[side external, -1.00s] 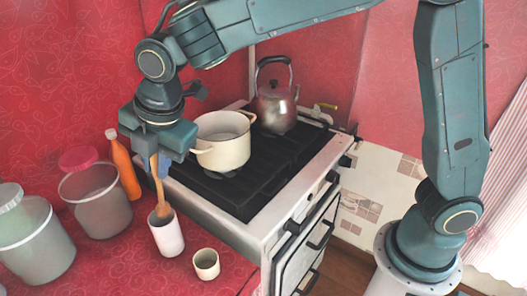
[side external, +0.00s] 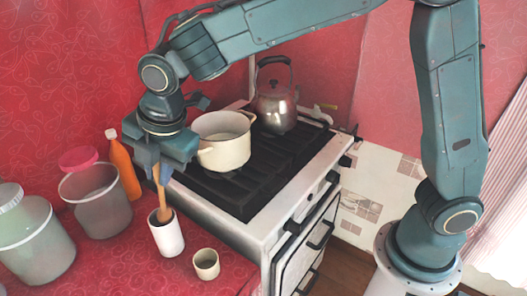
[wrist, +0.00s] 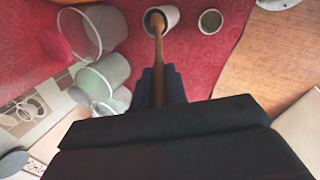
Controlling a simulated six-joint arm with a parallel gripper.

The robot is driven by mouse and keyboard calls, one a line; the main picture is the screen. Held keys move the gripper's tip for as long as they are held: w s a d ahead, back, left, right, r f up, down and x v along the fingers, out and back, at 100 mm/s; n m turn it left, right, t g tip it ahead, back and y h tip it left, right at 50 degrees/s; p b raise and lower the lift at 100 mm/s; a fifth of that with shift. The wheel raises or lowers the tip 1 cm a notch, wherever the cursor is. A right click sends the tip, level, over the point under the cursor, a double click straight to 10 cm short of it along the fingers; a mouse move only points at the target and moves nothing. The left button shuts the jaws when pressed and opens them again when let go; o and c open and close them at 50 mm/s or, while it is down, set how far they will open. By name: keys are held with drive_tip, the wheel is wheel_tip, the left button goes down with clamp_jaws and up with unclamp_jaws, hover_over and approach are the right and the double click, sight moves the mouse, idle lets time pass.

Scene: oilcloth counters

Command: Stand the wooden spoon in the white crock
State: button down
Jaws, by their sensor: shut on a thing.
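The wooden spoon (side external: 161,195) is held by my gripper (side external: 155,170), which is shut on its upper part. The spoon is close to upright with a slight tilt, and its lower end is inside the mouth of the white crock (side external: 167,238). The crock stands upright on the red counter. In the wrist view, the spoon (wrist: 158,55) runs from between the fingers of my gripper (wrist: 159,85) to the white crock (wrist: 170,13). The spoon's lower end is hidden inside the crock, so I cannot tell whether it touches the bottom.
A small cup (side external: 206,264) stands right of the crock. Left are an orange bottle (side external: 124,168) and several grey containers, one being a bin (side external: 100,205). A cream pot (side external: 224,150) and a kettle (side external: 274,108) are on the stove (side external: 245,190) behind.

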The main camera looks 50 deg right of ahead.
drive_tip(key=c, duration=1.4)
unclamp_jaws()
drive_tip(key=shift+r, duration=0.75)
drive_tip(key=v, duration=1.1)
drive_tip(key=shift+s+r, duration=0.1)
drive_tip(key=shift+r, duration=0.3)
